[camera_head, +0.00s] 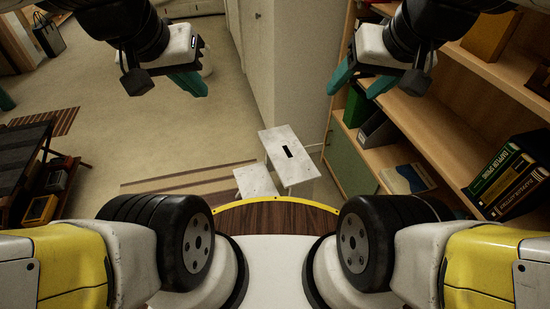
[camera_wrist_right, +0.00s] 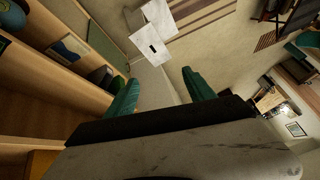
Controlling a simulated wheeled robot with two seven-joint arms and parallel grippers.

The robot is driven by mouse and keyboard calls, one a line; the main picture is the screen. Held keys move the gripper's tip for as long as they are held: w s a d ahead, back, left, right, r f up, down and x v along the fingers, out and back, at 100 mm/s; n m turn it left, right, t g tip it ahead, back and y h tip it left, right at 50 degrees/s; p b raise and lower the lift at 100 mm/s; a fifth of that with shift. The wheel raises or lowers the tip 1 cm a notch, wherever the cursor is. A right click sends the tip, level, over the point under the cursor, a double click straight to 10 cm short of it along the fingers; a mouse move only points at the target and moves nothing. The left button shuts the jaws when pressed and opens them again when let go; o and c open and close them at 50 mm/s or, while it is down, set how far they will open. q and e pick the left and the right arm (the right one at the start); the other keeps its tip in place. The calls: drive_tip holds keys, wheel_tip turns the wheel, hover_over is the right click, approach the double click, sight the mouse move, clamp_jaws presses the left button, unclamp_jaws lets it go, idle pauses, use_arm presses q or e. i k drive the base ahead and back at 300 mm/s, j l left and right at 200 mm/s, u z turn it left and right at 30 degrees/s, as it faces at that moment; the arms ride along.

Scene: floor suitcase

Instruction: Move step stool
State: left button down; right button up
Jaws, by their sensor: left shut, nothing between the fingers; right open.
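The step stool (camera_head: 289,166) is white with a dark slot in its top step, and its lower step (camera_head: 255,181) sits to the left. It stands on the floor just beyond my front edge, near the bookcase. In the right wrist view the stool (camera_wrist_right: 146,40) shows at the top, beyond the fingers and apart from them. My left gripper (camera_head: 190,84) is shut and empty, up at the upper left. My right gripper (camera_head: 361,82) is open and empty at the upper right; its green fingers also show in the right wrist view (camera_wrist_right: 160,92). Neither gripper touches the stool.
A wooden bookcase (camera_head: 455,120) with books and binders stands close on the right. A pale wall corner (camera_head: 290,70) rises behind the stool. A dark low table (camera_head: 30,160) is at the left. A striped rug (camera_head: 190,182) lies left of the stool, with open floor beyond.

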sight(285, 155)
drive_tip(key=i+j+u, duration=0.25)
drive_tip(key=u, duration=0.25)
drive_tip(key=i+j+u, duration=0.15)
drive_tip(key=i+u, duration=0.55)
drive_tip(key=u, duration=0.25)
